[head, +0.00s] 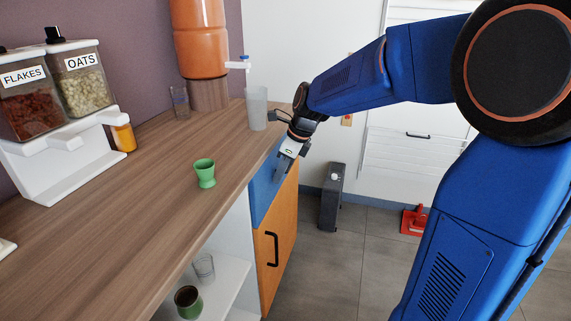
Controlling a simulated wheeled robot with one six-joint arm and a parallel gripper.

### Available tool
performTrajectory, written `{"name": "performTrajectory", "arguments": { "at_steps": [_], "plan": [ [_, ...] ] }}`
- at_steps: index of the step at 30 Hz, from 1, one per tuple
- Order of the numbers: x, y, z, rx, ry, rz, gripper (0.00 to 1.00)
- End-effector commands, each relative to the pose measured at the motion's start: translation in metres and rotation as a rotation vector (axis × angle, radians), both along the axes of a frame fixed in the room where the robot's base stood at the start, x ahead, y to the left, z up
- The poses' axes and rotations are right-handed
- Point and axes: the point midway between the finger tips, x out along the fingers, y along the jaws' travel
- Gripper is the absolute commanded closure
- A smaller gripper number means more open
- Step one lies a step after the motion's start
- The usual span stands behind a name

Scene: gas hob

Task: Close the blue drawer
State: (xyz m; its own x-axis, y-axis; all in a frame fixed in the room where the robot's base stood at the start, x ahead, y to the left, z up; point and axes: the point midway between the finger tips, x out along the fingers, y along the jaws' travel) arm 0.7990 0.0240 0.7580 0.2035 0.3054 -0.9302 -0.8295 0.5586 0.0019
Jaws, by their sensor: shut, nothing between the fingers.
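The blue drawer (262,193) is under the counter's right edge, above an orange door, in the head view. Its blue front looks about in line with the orange door, and I see no clear gap, but my gripper and wrist cover part of it. My gripper (278,176) is shut and empty, pointing down at the blue front. Its tips are at or very close to the front; I cannot tell whether they touch.
The wooden counter (140,220) holds a green cup (205,173), a frosted tumbler (257,108) and cereal dispensers (60,100). The orange door (275,250) has a black handle. Open shelves are left of it. A dark grey box (332,197) stands on the floor.

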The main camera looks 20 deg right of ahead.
Motion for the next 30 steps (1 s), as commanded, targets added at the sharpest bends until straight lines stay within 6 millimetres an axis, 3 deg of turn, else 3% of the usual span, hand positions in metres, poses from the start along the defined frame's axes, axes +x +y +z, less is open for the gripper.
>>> {"name": "performTrajectory", "arguments": {
  "at_steps": [5,24,30],
  "plan": [
    [0.001,-0.002,0.024,0.010,-0.018,-0.003,1.00],
    [-0.029,-0.046,0.134,0.003,-0.008,-0.003,1.00],
    [-0.035,-0.054,0.155,0.003,-0.004,-0.003,1.00]
  ]
}}
